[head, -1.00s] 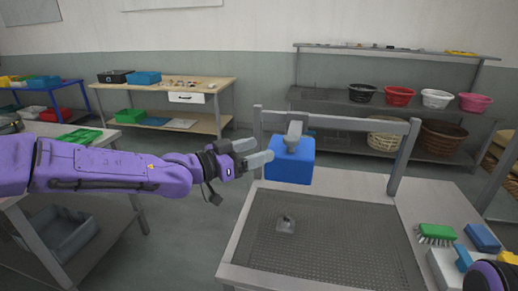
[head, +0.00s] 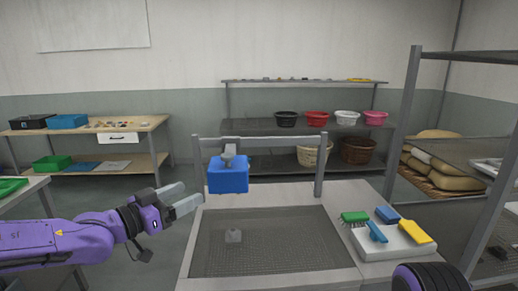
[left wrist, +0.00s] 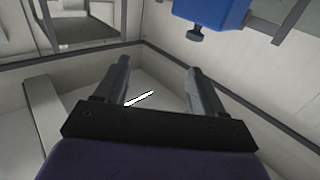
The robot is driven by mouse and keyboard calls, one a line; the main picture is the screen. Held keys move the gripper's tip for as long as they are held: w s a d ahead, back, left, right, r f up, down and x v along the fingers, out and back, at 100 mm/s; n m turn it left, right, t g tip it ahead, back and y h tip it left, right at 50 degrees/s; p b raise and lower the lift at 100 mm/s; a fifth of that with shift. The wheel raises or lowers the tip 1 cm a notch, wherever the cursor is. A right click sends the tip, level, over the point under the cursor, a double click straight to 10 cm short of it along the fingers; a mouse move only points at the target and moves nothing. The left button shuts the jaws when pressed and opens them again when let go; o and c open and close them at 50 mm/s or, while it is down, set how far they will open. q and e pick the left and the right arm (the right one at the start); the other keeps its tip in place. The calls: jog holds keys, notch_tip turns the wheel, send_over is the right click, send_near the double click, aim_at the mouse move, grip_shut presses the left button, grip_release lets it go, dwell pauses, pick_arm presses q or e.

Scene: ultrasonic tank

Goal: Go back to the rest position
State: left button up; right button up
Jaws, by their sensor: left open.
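My left gripper (head: 193,193) is open and empty, with two grey fingers pointing right. It is to the left of the blue box (head: 228,177) and apart from it. The blue box hangs by a grey bracket from the grey frame (head: 270,143) over the tank (head: 270,240). In the left wrist view the open left gripper (left wrist: 158,62) has nothing between its fingertips, and the blue box (left wrist: 210,12) with a dark knob is at the top. Part of my right arm shows at the bottom right of the head view; its gripper is not visible.
A grey rack (head: 480,150) stands at far right. Open floor shows left of the tank.

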pick_arm(q)
jog(key=s+a+f+n+g+y+b, duration=0.1)
jog(key=s+a+f+n+y, duration=0.3)
jog(key=f, duration=0.7)
jog(key=s+a+f+n+g+y, duration=0.1)
jog(key=s+f+n+y, duration=0.4)
jog(key=f, duration=0.6)
jog(key=s+a+f+n+y+b, duration=0.1)
jog(key=a+f+n+y, duration=0.2)
jog(key=f+n, duration=0.55)
jog(key=s+a+f+m+g+y, duration=0.1)
jog(key=s+f+g, duration=0.3)
jog(key=s+f, duration=0.6)
jog(key=s+a+f+m+g+y, duration=0.1)
jog(key=s+a+f+g+y, duration=0.1)
jog(key=s+f, duration=0.8)
jog(key=s+a+g+b, duration=0.1)
jog(key=s+g, duration=0.1)
jog(key=s, duration=0.5)
jog(key=shift+s+a+f+m, duration=0.25)
jog(key=shift+s+m, duration=0.1)
pick_arm(e)
jog(key=f, duration=0.2)
jog(key=shift+s+f, duration=0.3)
jog(key=shift+f, duration=0.1)
